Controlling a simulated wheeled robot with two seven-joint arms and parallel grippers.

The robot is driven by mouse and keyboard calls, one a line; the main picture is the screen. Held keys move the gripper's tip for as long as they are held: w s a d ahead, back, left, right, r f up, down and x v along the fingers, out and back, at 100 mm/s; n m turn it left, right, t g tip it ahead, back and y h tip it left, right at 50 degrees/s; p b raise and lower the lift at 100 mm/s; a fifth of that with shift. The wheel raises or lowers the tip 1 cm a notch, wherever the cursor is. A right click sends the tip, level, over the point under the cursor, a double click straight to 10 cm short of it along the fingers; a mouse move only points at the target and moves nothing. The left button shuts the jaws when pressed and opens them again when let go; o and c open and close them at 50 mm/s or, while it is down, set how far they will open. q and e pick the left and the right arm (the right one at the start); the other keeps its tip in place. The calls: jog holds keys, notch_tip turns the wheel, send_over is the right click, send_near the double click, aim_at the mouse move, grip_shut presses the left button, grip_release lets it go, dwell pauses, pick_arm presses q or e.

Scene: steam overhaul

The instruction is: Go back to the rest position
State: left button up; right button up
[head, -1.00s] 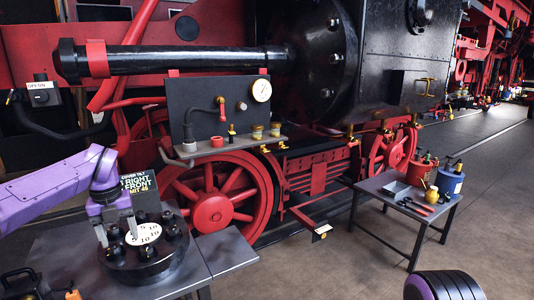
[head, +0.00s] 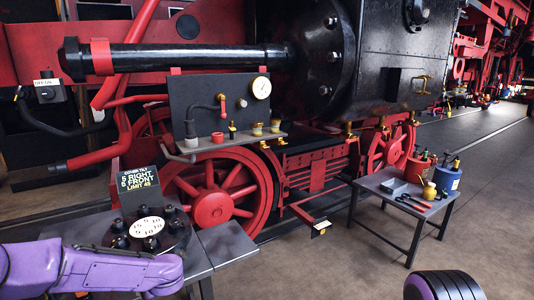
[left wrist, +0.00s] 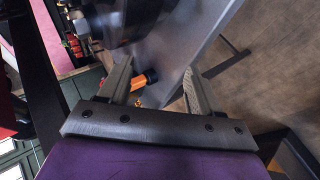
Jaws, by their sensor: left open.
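My left arm (head: 90,270) is purple and lies low across the bottom left of the head view, in front of the grey table. Its fingers do not show there. In the left wrist view my left gripper (left wrist: 160,85) is open, its two grey fingers apart with nothing held between them. An orange-tipped dark handle (left wrist: 145,78) shows beyond the fingers, seemingly apart from them. The round black cover (head: 150,240) with its white numbered dial (head: 147,227) and several black knobs sits on the table, clear of the arm. My right gripper is not in view.
The grey table (head: 222,248) carries a black sign (head: 139,181) behind the cover. A panel with a gauge (head: 261,88) stands behind, before the red-wheeled locomotive. A second table (head: 372,184) at right holds tools and pots. The floor between the tables is open.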

pick_arm(q)
jog(key=s+d+f+m+t+h, duration=0.1)
jog(key=s+d+f+m+h, duration=0.1)
jog(key=s+d+f+m, duration=0.4)
jog(key=s+d+f+m+t+h, duration=0.1)
jog(key=s+f+m+h, duration=0.1)
jog(key=s+f+m, duration=0.65)
jog(key=s+f+m+g, duration=0.2)
jog(key=s+f+m, duration=0.1)
jog(key=s, duration=0.9)
jog(key=s+a+f+m+g+h, duration=0.1)
jog(key=s+f, duration=0.4)
jog(key=s, duration=0.6)
jog(key=shift+s+a+m+g, duration=0.35)
jog(key=shift+m+g, duration=0.35)
jog(key=shift+m, duration=0.25)
